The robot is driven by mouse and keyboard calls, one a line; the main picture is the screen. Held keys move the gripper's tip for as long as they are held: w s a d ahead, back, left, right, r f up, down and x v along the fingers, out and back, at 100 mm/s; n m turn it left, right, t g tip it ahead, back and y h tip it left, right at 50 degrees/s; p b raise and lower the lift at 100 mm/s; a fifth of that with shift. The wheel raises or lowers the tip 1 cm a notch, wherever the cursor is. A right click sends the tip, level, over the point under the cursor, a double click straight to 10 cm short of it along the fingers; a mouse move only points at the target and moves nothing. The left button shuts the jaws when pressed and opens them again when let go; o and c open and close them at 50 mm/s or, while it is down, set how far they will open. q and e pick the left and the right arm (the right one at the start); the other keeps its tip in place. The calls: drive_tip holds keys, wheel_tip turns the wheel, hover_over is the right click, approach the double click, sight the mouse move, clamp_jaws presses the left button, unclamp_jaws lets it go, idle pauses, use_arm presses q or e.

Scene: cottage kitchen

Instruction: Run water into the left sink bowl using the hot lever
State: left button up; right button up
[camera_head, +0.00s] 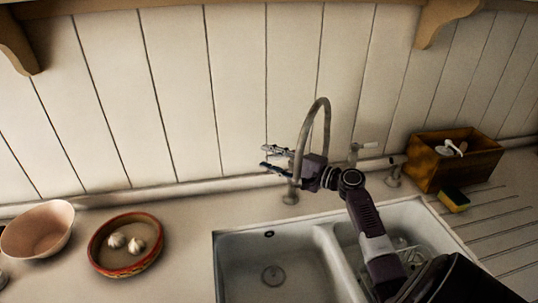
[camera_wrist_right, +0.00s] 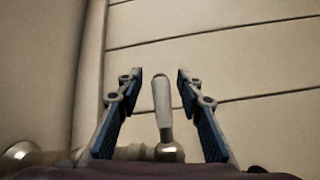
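The sink's left bowl (camera_head: 240,275) is white, with a round drain in its floor. I see no water in it. A tall curved metal tap spout (camera_head: 325,115) rises behind the sink. One pale lever (camera_head: 364,145) shows right of the spout. My right gripper (camera_head: 272,158) is at the spout, pointing left, its fingers apart. In the right wrist view a pale upright lever (camera_wrist_right: 162,98) on a round metal base stands between the open fingers of this gripper (camera_wrist_right: 160,85), with gaps on both sides. I cannot tell whether it is the hot one. My left gripper is out of view.
The right bowl (camera_head: 410,212) holds a wire rack, partly hidden by my right arm. A wooden box (camera_head: 470,165) and a yellow sponge (camera_head: 454,200) stand at right. A pink bowl (camera_head: 38,228) and a red-rimmed dish (camera_head: 125,270) with garlic stand left.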

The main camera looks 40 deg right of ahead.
clamp_jaws()
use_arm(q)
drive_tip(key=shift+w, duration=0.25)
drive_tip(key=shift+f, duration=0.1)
